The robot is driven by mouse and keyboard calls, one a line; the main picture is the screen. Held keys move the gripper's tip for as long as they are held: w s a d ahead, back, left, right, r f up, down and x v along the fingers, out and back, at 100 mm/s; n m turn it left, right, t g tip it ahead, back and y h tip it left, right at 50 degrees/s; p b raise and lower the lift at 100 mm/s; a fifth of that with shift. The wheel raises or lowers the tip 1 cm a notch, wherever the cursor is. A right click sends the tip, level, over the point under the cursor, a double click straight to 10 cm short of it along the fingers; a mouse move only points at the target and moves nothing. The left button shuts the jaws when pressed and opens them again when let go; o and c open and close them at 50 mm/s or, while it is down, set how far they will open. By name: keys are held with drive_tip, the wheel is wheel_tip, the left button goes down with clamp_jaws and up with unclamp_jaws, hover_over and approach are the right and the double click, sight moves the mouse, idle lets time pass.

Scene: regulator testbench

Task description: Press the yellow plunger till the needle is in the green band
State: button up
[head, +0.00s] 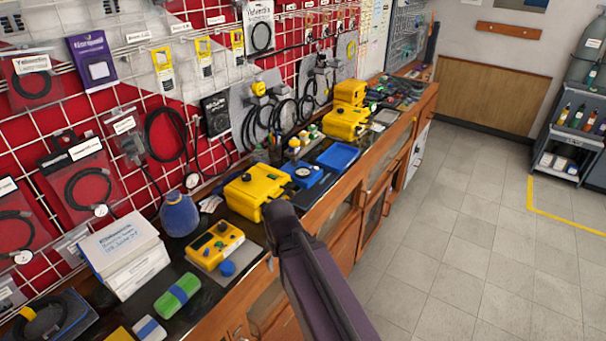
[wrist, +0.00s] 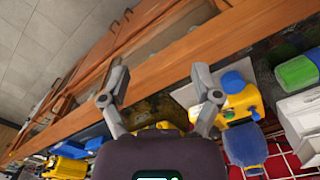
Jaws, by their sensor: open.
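A blue device (head: 312,178) with a small round white gauge (head: 303,172) stands on the bench in the head view, right of a large yellow case. A yellow knob (head: 294,142) shows just behind it and looks like the plunger; the join between them is unclear. The needle and green band are too small to read. My gripper (wrist: 160,78) is open and empty in the wrist view, fingers spread over the bench's front edge. In the head view my dark arm end reaches the front of the yellow case, apart from the blue device. The plunger cannot be made out in the wrist view.
The yellow case (head: 251,187) stands beside my arm end. A yellow box with knobs (head: 214,247) and a blue spray-bottle-like vessel (head: 180,214) are nearer. A blue tray (head: 338,156) lies beyond the blue device. Hoses hang on the red wall. The floor (head: 440,240) is clear.

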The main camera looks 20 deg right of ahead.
clamp_jaws()
idle(1.2)
